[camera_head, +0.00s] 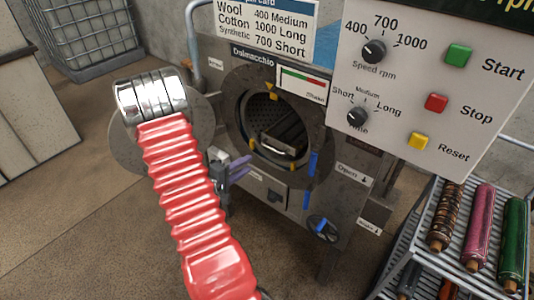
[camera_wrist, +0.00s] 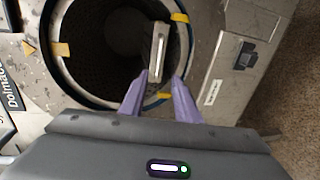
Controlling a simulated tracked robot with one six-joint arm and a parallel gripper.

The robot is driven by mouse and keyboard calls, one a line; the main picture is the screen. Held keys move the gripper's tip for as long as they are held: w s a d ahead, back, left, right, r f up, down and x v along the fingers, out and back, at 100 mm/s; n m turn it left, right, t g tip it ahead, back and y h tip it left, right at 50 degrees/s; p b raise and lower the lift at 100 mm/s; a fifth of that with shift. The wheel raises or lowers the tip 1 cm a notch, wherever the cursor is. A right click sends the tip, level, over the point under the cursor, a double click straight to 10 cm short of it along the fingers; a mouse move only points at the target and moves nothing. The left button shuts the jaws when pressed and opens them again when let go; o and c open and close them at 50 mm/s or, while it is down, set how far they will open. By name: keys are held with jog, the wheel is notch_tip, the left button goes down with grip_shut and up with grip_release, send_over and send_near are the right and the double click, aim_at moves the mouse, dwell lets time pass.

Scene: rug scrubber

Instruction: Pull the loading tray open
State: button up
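The loading tray (camera_head: 284,130) sits inside the dark round drum opening of the machine, with a light bar handle (camera_head: 277,150) at its front. In the wrist view the handle (camera_wrist: 159,45) lies ahead of the fingers, its near end appearing between the fingertips. My gripper (camera_head: 246,168) is outside the opening, at its lower left in the head view, apart from the handle. Its two purple fingers (camera_wrist: 159,77) are spread with nothing held between them. Much of the tray's body is lost in the dark drum.
The round door (camera_head: 125,150) stands swung open at the left, partly behind my arm. A control panel (camera_head: 420,80) with knobs and buttons fills the upper right. A rack of rolled rugs (camera_head: 478,225) stands at the lower right. A wire cage (camera_head: 85,35) is at the back left.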

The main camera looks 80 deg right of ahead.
jog(key=x, duration=1.3)
jog(key=shift+s+d, duration=0.25)
jog(key=shift+d, duration=0.1)
jog(key=shift+c, duration=0.2)
jog(key=shift+f, duration=0.1)
grip_shut()
jog(key=shift+a, duration=0.1)
jog(key=shift+a+f, duration=0.1)
jog(key=shift+a, duration=0.1)
